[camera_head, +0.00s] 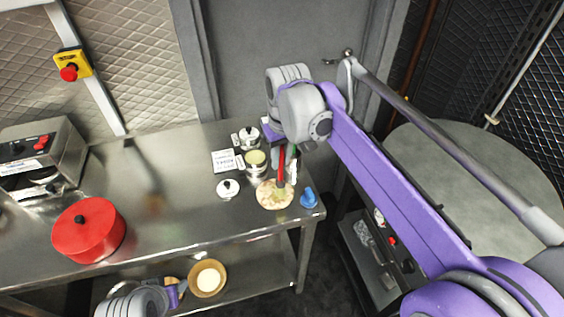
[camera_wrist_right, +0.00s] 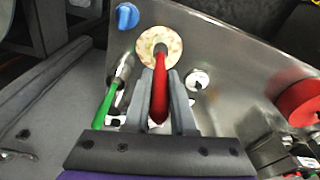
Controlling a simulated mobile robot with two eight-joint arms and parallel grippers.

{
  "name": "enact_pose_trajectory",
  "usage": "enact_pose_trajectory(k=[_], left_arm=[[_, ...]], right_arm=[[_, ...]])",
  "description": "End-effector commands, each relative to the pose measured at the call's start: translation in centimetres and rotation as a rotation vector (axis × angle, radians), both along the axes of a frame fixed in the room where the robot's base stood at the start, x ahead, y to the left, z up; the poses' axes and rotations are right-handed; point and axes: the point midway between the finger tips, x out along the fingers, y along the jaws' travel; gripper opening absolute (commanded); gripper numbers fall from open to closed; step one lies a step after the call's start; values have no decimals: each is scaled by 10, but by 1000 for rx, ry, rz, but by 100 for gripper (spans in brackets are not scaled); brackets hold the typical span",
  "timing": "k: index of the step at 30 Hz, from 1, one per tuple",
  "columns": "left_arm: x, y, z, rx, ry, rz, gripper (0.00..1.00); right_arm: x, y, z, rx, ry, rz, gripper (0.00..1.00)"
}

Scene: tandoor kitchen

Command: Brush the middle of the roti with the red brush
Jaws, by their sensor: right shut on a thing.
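The roti (camera_head: 275,196) is a pale, speckled round lying flat near the right end of the steel table; it also shows in the right wrist view (camera_wrist_right: 172,44). My right gripper (camera_wrist_right: 159,78) is shut on the red brush (camera_wrist_right: 158,95), whose handle lies between the fingers. The brush's head end points at the roti and overlaps its middle in both views; I cannot tell if it touches. In the head view the red brush (camera_head: 281,168) hangs steeply below my right wrist. My left arm's end (camera_head: 172,293) shows at the bottom edge, its fingers unclear.
A green-handled brush (camera_wrist_right: 107,104) is beside my right gripper. A blue object (camera_head: 309,199) stands right of the roti, a white knobbed lid (camera_head: 228,188) left. An open jar (camera_head: 256,163) and a card (camera_head: 223,161) are behind. A red pot (camera_head: 88,230) stands far left.

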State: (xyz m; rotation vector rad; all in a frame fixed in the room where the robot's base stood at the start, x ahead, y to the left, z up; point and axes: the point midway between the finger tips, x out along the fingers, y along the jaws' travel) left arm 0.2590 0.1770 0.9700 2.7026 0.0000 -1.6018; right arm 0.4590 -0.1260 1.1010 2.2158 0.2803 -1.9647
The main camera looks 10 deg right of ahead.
Motion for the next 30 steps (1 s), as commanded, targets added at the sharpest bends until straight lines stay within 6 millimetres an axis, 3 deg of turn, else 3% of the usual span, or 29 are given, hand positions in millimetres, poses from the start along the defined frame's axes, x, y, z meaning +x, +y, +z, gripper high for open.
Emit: enact_pose_trajectory(k=[9, 30], left_arm=[[11, 0, 22, 0, -21, 0, 50], [10, 0, 21, 0, -20, 0, 50]], right_arm=[[7, 1, 28, 0, -3, -1, 0], [6, 1, 27, 0, -1, -1, 0]])
